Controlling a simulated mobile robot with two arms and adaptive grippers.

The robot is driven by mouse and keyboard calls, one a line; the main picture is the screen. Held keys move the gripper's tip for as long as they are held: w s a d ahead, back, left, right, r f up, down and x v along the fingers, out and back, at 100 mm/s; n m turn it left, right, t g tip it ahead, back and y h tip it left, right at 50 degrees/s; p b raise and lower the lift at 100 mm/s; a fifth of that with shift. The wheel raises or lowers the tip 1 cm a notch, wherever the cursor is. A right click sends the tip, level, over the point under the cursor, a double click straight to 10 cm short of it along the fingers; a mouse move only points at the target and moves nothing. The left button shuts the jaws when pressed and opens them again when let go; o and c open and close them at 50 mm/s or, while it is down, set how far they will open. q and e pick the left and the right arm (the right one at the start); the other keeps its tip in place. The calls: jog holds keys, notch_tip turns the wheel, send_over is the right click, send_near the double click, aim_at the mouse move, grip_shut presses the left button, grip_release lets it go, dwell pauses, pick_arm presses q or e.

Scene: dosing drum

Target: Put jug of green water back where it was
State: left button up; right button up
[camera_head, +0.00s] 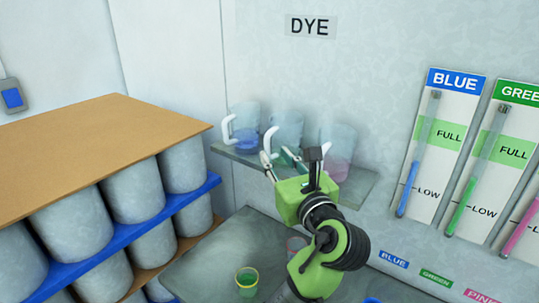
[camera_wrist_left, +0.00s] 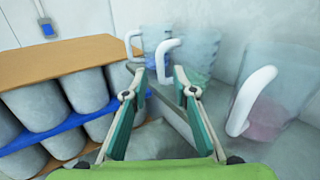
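Three clear jugs stand in a row on the grey wall shelf (camera_head: 355,187). The middle jug (camera_head: 288,122) has a green tint low down, partly hidden by my gripper; in the left wrist view it is the middle jug (camera_wrist_left: 200,58), with its white handle (camera_wrist_left: 165,50) facing me. My left gripper (camera_head: 278,160) is at the shelf in front of this jug. In the left wrist view its fingers (camera_wrist_left: 160,80) are apart, with the handle's lower end showing between the tips; I cannot tell whether they touch. My right gripper is not in view.
The blue-water jug (camera_head: 245,122) stands left and the pink-water jug (camera_head: 338,145) right, both close by. Below are a grey counter (camera_head: 205,265), a green-filled cup (camera_head: 247,281) and a pinkish cup (camera_head: 296,243). A rack of grey drums (camera_head: 136,190) fills the left.

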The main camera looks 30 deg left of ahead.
pick_arm(q)
jog(key=b+v, duration=0.1)
jog(key=v, duration=0.4)
dwell(0.5)
